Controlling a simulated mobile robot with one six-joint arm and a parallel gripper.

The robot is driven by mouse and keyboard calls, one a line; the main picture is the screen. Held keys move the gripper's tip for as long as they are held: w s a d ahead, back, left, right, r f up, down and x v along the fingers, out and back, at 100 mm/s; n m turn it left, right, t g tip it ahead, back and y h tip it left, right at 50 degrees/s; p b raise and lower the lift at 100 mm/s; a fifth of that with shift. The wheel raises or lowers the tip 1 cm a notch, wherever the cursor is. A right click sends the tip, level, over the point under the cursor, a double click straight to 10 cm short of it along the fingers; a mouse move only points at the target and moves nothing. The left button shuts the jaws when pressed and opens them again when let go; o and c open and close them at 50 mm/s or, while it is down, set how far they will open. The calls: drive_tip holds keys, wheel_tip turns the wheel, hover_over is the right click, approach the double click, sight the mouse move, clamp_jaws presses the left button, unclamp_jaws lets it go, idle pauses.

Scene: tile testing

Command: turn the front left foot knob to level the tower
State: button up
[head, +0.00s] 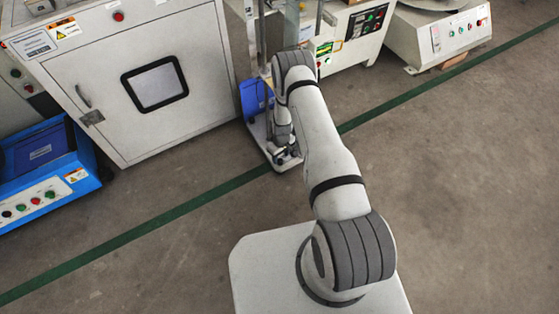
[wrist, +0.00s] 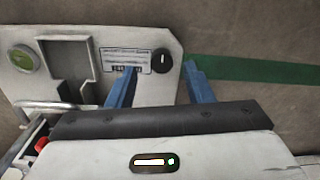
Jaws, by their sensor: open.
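In the wrist view a round black knob (wrist: 161,62) with a small white mark sits near the corner of the tower's pale base plate (wrist: 88,42). My gripper (wrist: 160,67) is open, with one blue finger on either side of the knob in the picture. I cannot tell whether the fingertips reach down to it or touch it. A printed label with a scale lies left of the knob, and a round green bubble level (wrist: 24,58) lies farther left. In the head view the tower (head: 265,95) stands partly behind my arm, and my gripper (head: 286,152) is low over its base; the knob is hidden there.
A white cabinet (head: 205,60) with a small window stands left of the tower, with a blue unit (head: 45,165) farther left. Other machines stand behind at right. A green line (head: 170,212) crosses the floor. The floor at right is clear.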

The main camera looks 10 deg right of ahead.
sight(280, 161)
drive_tip(key=shift+a+f+b, duration=0.1)
drive_tip(key=shift+f+b, duration=0.3)
drive_tip(key=shift+f, duration=1.15)
drive_tip(key=shift+c, duration=0.4)
drive_tip(key=c, duration=0.9)
